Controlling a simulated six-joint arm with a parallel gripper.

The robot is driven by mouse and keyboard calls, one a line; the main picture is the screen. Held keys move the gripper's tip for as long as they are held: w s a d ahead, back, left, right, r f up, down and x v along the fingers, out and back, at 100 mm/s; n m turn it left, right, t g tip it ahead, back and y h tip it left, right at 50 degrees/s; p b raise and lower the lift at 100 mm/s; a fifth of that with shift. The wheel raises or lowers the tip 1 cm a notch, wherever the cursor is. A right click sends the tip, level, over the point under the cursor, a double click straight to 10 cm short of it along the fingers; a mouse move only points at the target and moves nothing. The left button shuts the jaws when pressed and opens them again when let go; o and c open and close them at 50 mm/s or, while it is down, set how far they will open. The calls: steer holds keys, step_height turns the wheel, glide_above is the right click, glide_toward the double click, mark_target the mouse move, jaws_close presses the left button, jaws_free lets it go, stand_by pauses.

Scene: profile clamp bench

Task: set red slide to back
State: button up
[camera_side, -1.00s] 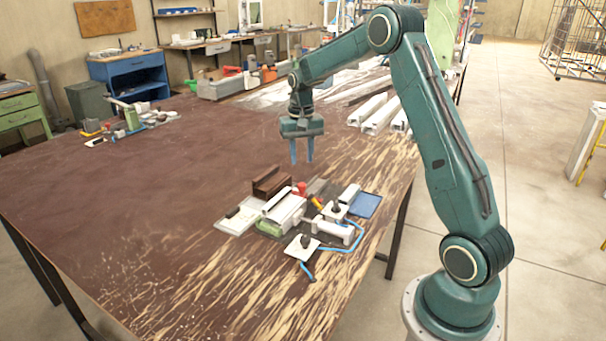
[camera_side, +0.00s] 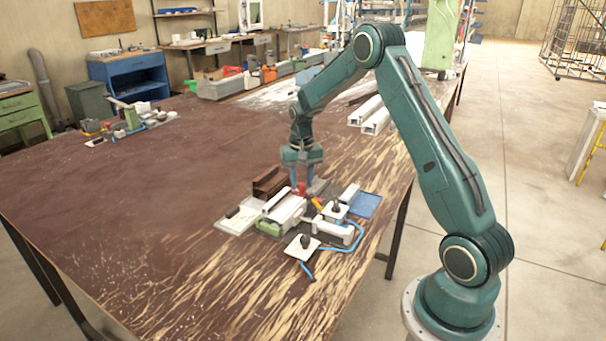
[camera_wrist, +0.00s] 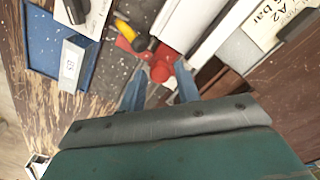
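The red slide's round knob (camera_side: 301,188) stands on the clamp fixture in the middle of the bench. In the wrist view the red knob (camera_wrist: 161,67) lies between the tips of my two blue fingers. My gripper (camera_side: 305,184) points down just behind the fixture, low over it. In the wrist view my gripper (camera_wrist: 160,82) has its fingers apart, one on each side of the knob. I cannot tell whether either finger touches it. The slide's lower part and track are partly hidden.
A yellow-and-red lever (camera_wrist: 130,32) is close beside the knob. White profile (camera_side: 285,208) lies in the fixture. A brown block (camera_side: 270,182), a blue tray (camera_side: 365,205) and a blue hose (camera_side: 350,240) are near.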

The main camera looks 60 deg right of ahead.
jaws_close()
steer(key=d, duration=1.2)
steer(key=shift+d, duration=0.15)
jaws_free()
steer(key=shift+d, duration=0.1)
steer(key=shift+r, duration=0.15)
step_height(320, 180, up, 14)
steer(key=shift+f, duration=0.2)
